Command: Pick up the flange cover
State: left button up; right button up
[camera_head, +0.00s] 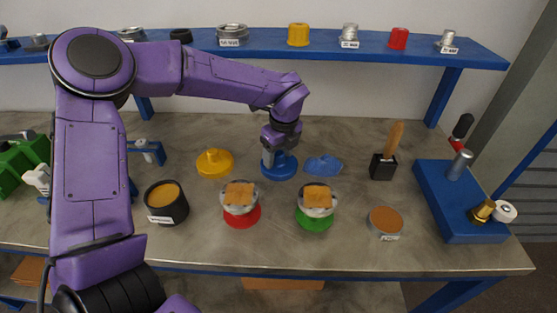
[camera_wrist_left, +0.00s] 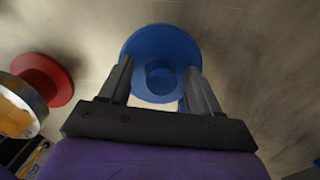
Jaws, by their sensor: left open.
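A blue flange cover (camera_head: 285,170), a round disc with a raised central knob, lies on the workbench. It also shows in the left wrist view (camera_wrist_left: 160,40), with its knob between the fingers. My left gripper (camera_head: 272,157) is open and points down over this cover. In the left wrist view my left gripper's fingers (camera_wrist_left: 158,80) stand on either side of the knob, with a gap visible; I cannot tell whether they touch the disc. A yellow flange cover (camera_head: 214,162) of similar shape lies to the left. My right gripper is not in view.
Vessels with sponge-like tops stand on a red disc (camera_head: 242,217) and a green disc (camera_head: 314,221) in front.

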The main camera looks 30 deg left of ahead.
pick_arm(q)
jog(key=shift+w, duration=0.15)
jog(key=c, duration=1.1)
jog(key=shift+c, duration=0.2)
jog(key=shift+r, duration=0.1)
notch_tip(320, 180, up, 14)
notch_tip(320, 180, up, 14)
send_over(279, 153)
jog(key=shift+p, duration=0.4)
